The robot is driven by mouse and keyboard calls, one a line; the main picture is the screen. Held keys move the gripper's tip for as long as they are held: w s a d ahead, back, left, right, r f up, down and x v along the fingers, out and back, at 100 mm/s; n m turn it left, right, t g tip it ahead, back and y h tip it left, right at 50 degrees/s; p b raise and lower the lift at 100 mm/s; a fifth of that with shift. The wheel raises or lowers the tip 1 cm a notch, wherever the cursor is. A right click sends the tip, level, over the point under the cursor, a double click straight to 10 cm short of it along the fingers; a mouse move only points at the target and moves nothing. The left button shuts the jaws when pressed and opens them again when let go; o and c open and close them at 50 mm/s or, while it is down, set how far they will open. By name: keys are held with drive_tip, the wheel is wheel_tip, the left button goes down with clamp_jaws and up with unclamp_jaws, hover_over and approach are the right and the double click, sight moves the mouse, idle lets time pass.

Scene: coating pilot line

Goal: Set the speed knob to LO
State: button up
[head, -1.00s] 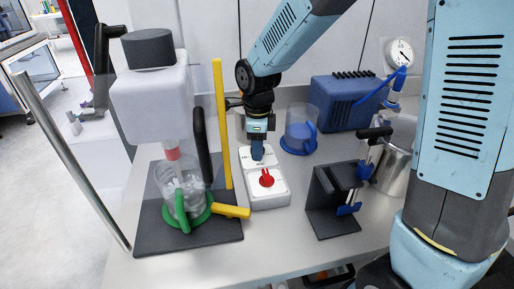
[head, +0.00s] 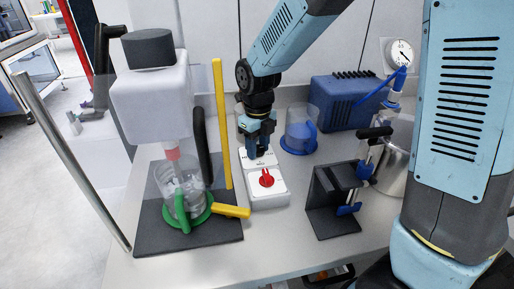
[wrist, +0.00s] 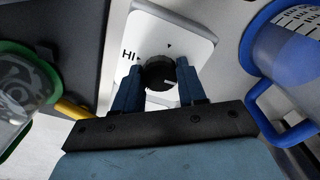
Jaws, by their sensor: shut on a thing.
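The speed knob (wrist: 158,74) is a small black dial on a white panel (wrist: 196,48) in the wrist view. A "HI" label (wrist: 128,53) is printed left of it, and a small mark shows beyond it. A pale line on the knob points toward the right. My gripper (wrist: 160,84) has its two blue fingers on either side of the knob, shut on it. In the head view my gripper (head: 259,150) is over the rear part of the white control box (head: 270,201) and hides the knob. No LO label is readable.
A red knob (head: 267,178) sits on the front of the box. A mixer with a glass beaker (head: 185,204) and a yellow upright bar (head: 222,125) stand left. A blue-based clear jug (head: 300,133) is behind right. A dark clamp stand (head: 328,200) is right.

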sight(258, 148)
drive_tip(key=o, duration=1.3)
drive_tip(key=shift+r, duration=0.1)
drive_tip(key=shift+r, duration=2.9)
drive_tip(key=shift+d+r, duration=0.25)
drive_tip(key=shift+d, duration=0.05)
drive_tip(key=s+d+r+n+t, duration=0.1)
drive_tip(key=s+d+r+n, duration=0.1)
drive_tip(key=d+r+n, duration=0.45)
drive_tip(key=s+d+r+n+t, duration=0.2)
drive_tip(key=s+d+r+n, duration=0.1)
drive_tip(key=d+n, duration=0.5)
drive_tip(key=s+d+r+n+t, duration=0.1)
drive_tip(key=s+d+n, duration=0.2)
drive_tip(key=n, duration=0.1)
drive_tip(key=s+d+r+n, duration=0.1)
drive_tip(key=s+d+n, duration=0.2)
drive_tip(key=d+n, duration=0.1)
drive_tip(key=s+d+r+n+t, duration=0.1)
drive_tip(key=s+d+n, duration=0.2)
drive_tip(key=s+n, duration=0.1)
drive_tip(key=shift+d+r+t, duration=0.2)
drive_tip(key=shift+d+t, duration=0.1)
